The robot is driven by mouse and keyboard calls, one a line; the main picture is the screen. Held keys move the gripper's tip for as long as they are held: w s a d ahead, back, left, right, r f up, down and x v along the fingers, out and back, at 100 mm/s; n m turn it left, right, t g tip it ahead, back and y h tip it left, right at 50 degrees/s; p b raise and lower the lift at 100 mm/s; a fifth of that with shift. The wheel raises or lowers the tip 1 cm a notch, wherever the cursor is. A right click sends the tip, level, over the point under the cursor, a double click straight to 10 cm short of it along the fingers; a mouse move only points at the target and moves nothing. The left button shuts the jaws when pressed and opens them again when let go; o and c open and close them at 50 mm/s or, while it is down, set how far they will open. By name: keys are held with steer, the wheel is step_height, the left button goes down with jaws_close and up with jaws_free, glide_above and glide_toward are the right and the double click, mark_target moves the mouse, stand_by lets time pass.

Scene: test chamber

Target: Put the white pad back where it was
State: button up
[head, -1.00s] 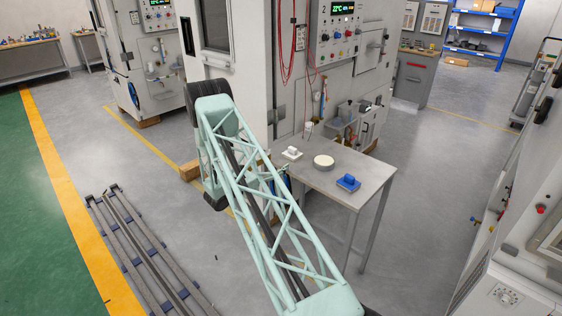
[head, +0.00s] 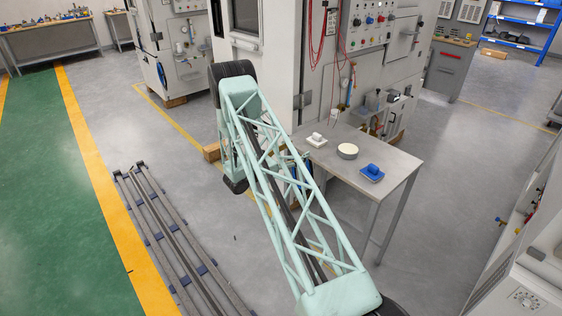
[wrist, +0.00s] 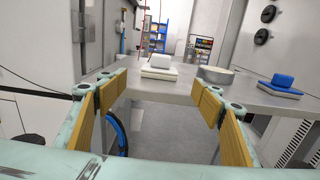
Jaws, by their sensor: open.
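The white pad (head: 316,140) sits on the far left part of a small grey table (head: 398,168). In the wrist view the white pad (wrist: 158,66) lies near the table's edge, a white block on a flat base. My gripper (wrist: 161,95) is open, with its yellow-lined fingers spread wide and nothing between them. The pad shows beyond the fingertips, centred in the gap and apart from them. In the head view my lattice arm covers the gripper almost wholly.
A large machine cabinet (head: 370,70) stands behind the table. Floor rails (head: 175,235) lie at left.

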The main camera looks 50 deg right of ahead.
steer(key=s+a+r+m+g+y, duration=0.1)
steer(key=s+a+r+m+g, duration=0.2)
steer(key=r, duration=0.7)
steer(key=s+a+r+m+y, duration=0.2)
steer(key=a+r, duration=0.3)
steer(key=r, duration=0.4)
steer(key=s+a+r+m+y, duration=0.45)
steer(key=s+a+r, duration=0.45)
steer(key=a+r, duration=0.4)
steer(key=s+a+r+m+t+y, duration=0.2)
steer(key=s+a, duration=0.7)
steer(key=a, duration=0.5)
steer(key=s+a+r+m+t+y, duration=0.3)
steer(key=s+a, duration=0.6)
steer(key=a, duration=0.6)
steer(key=s+a+r+m+t+y, duration=0.2)
steer(key=s+a+r+y, duration=0.3)
steer(key=s+a, duration=0.5)
steer(key=a+r+t, duration=0.1)
steer(key=a, duration=0.4)
steer(key=shift+r+t, duration=0.3)
steer(key=shift+r, duration=0.1)
steer(key=shift+r+y, duration=0.1)
steer(key=shift+y, duration=0.15)
steer(key=shift+r+p, duration=0.9)
steer(key=shift+p, duration=0.05)
